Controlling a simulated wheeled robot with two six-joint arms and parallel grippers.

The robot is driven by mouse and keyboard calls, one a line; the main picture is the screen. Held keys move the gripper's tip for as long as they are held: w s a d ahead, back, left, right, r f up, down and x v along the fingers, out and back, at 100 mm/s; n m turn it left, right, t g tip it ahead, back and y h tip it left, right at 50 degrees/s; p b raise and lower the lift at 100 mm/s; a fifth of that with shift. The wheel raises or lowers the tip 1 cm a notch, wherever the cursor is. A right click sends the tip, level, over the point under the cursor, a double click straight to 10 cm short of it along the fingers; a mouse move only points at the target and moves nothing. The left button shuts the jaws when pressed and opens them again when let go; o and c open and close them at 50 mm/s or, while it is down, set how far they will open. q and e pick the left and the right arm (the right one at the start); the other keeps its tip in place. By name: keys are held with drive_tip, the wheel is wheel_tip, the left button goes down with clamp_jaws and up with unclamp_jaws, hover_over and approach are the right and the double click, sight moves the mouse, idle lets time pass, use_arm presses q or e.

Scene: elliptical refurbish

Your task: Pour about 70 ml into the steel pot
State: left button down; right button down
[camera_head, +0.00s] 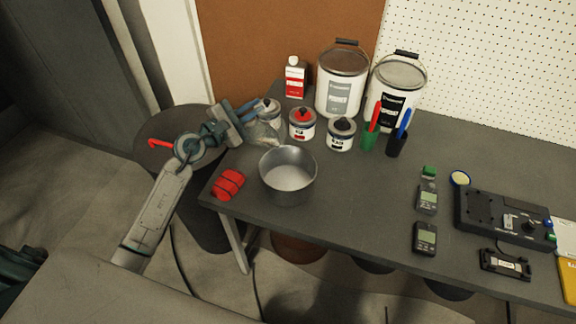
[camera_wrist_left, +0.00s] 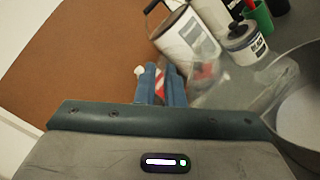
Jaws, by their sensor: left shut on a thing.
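The steel pot (camera_head: 288,190) stands upright on the dark table near its left front edge. Part of it shows at the right edge of the left wrist view (camera_wrist_left: 287,137). My left gripper (camera_head: 246,112) is behind and left of the pot, shut on a clear vessel (camera_head: 264,134). In the left wrist view, my blue fingers (camera_wrist_left: 160,76) show in the middle and the clear vessel (camera_wrist_left: 232,90) lies tilted, its right end towards the pot. Any liquid in the vessel is hard to make out. No stream shows. My right gripper is not in view.
Several paint cans, such as a red-lidded one (camera_head: 302,124), stand behind the pot, with two large buckets (camera_head: 341,85) behind them. A red roll (camera_head: 228,184) lies left of the pot. Pen cups (camera_head: 370,140) stand right. Meters (camera_head: 427,200) lie farther right. Table right of the pot is clear.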

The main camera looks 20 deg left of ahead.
use_arm(q)
drive_tip(key=shift+d+r+m, duration=0.15)
drive_tip(key=shift+r+m, duration=0.15)
drive_tip(key=shift+m, duration=0.1)
drive_tip(key=shift+s, duration=0.1)
drive_tip(key=shift+d, duration=0.1)
drive_tip(key=shift+s+d+f+m+b, duration=0.15)
drive_tip(key=shift+m+b, duration=0.15)
drive_tip(key=shift+m, duration=0.2)
drive_tip(key=shift+d, duration=0.1)
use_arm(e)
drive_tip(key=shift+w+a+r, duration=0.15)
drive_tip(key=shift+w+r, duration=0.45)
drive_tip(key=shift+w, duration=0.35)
use_arm(q)
drive_tip(key=shift+s+d+m, duration=0.1)
drive_tip(key=shift+d+m, duration=0.05)
drive_tip(key=shift+m, duration=0.25)
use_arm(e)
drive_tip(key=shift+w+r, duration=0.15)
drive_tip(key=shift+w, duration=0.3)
use_arm(q)
drive_tip(key=shift+d+b, duration=0.1)
drive_tip(key=shift+b, duration=0.2)
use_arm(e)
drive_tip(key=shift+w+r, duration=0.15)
